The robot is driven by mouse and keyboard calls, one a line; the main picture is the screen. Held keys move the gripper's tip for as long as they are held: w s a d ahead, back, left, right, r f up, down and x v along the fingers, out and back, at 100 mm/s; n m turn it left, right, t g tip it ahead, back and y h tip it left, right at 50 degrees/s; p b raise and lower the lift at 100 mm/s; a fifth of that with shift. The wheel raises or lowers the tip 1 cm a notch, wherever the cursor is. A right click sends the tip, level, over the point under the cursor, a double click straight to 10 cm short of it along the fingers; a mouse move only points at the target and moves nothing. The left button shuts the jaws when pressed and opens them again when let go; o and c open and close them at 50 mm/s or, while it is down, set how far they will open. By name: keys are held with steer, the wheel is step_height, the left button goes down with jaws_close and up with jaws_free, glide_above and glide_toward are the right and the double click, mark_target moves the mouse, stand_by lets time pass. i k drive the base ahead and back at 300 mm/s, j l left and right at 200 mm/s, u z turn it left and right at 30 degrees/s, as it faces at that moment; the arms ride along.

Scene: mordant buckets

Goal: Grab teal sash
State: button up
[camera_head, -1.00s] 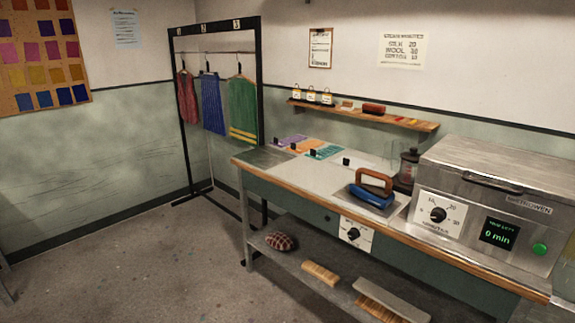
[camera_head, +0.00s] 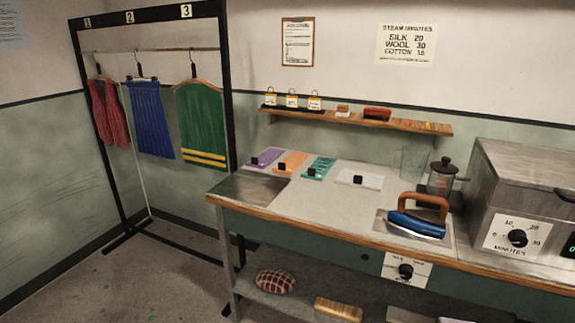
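A teal sash (camera_head: 319,168) lies flat on the workbench (camera_head: 330,205), toward its back edge. A small black clip or block stands on its near end. It lies between an orange cloth (camera_head: 291,162) on its left and a white cloth (camera_head: 362,180) on its right, each with a similar black piece. A purple cloth (camera_head: 263,158) lies farther left. My gripper is not in view.
A wall shelf (camera_head: 360,123) hangs above. A garment rack (camera_head: 226,100) stands left. Open floor (camera_head: 150,285) lies at front left.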

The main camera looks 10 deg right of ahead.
mark_target(311, 174)
steer(key=i+j+z, duration=0.15)
steer(key=i, duration=0.4)
steer(key=i+j+z, duration=0.15)
steer(key=i, duration=0.4)
steer(key=i+j+z, duration=0.15)
steer(key=i+j, duration=0.2)
steer(key=i, duration=0.15)
steer(key=i+j+z, duration=0.2)
steer(key=i+j, duration=0.15)
steer(key=i, duration=0.15)
